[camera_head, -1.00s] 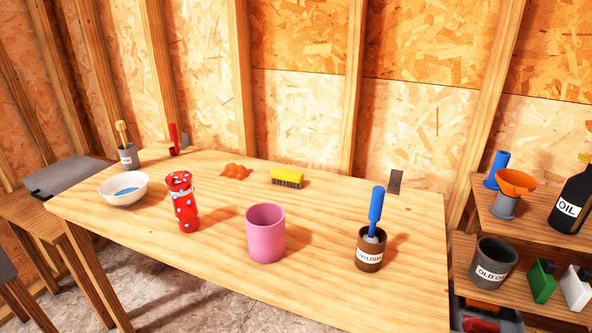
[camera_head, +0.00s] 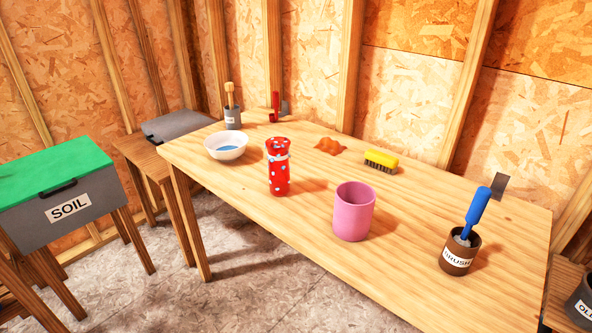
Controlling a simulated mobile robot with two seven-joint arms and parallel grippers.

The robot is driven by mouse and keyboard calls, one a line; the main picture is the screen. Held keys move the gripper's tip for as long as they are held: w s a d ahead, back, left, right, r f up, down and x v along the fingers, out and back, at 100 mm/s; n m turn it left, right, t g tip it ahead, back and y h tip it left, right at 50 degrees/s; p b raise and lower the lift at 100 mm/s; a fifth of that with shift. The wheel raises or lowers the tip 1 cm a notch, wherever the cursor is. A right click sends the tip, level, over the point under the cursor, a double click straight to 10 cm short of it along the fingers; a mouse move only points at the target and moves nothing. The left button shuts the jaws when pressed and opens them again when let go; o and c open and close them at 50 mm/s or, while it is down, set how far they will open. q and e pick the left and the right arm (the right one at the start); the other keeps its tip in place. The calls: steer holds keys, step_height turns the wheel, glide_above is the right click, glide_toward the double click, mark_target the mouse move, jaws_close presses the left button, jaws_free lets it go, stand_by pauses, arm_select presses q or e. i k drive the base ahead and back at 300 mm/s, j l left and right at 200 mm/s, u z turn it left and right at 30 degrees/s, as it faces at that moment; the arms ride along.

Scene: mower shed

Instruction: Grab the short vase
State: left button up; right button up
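Two vase-like vessels stand upright on the wooden table (camera_head: 300,228). The shorter, wider one is a plain pink vase (camera_head: 353,212) near the table's front edge. The taller, narrower one is a red vase (camera_head: 278,168) with pale spots and a light band near its top, left of the pink one. Neither of my grippers shows in the head view, so their state is hidden.
A white bowl (camera_head: 226,146), a grey pot (camera_head: 233,118), an orange cloth-like lump (camera_head: 330,146), a yellow brush (camera_head: 381,161) and a brown brush pot (camera_head: 459,252) are on the table. A green-lidded soil bin (camera_head: 66,190) stands left. Floor shows in front.

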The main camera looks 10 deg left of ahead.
mark_target(279, 168)
steer(key=i+j+z, duration=0.1)
steer(key=j, duration=0.35)
steer(key=i+j+z, duration=0.1)
steer(key=i+j, duration=0.15)
steer(key=j, duration=0.2)
steer(key=i+j+z, duration=0.1)
steer(key=j, duration=0.4)
steer(key=i+j+z, duration=0.1)
steer(key=j, duration=0.35)
steer(key=i+j, duration=0.15)
steer(key=j, duration=0.35)
steer(key=z, duration=0.05)
